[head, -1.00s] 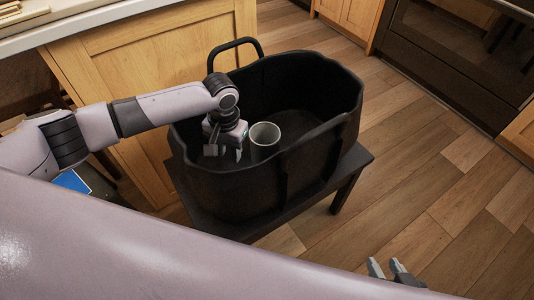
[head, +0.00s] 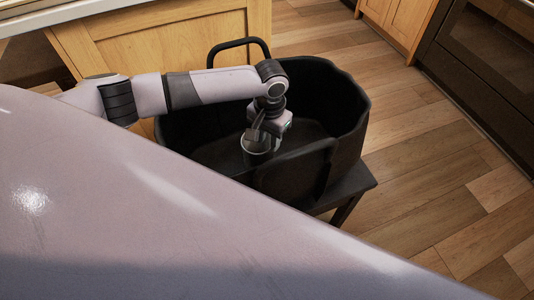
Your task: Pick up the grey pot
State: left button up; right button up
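The grey pot (head: 257,156) stands in the black tub (head: 344,140) and is in shade. My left gripper (head: 257,136) reaches down from above, with its fingers at the pot's rim. The gripper covers part of the pot's opening. I cannot tell whether a finger is inside the pot or touches its wall, or how far apart the fingers are. My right gripper is out of view.
The tub has high walls and a raised handle (head: 238,42) at the back. It stands on a dark stool (head: 357,184). A wooden cabinet (head: 160,45) is behind it, and an oven (head: 490,70) is at the right. Wooden floor right of the stool is clear.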

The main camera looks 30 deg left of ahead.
aim_at(270, 153)
pick_arm(q)
jog(key=f, duration=0.2)
jog(key=f+b, duration=0.1)
jog(key=f, duration=0.1)
jog(key=f+b, duration=0.1)
jog(key=f, duration=0.2)
jog(key=shift+w+d, duration=0.15)
jog(key=shift+w, duration=0.1)
grip_shut()
dwell(1.1)
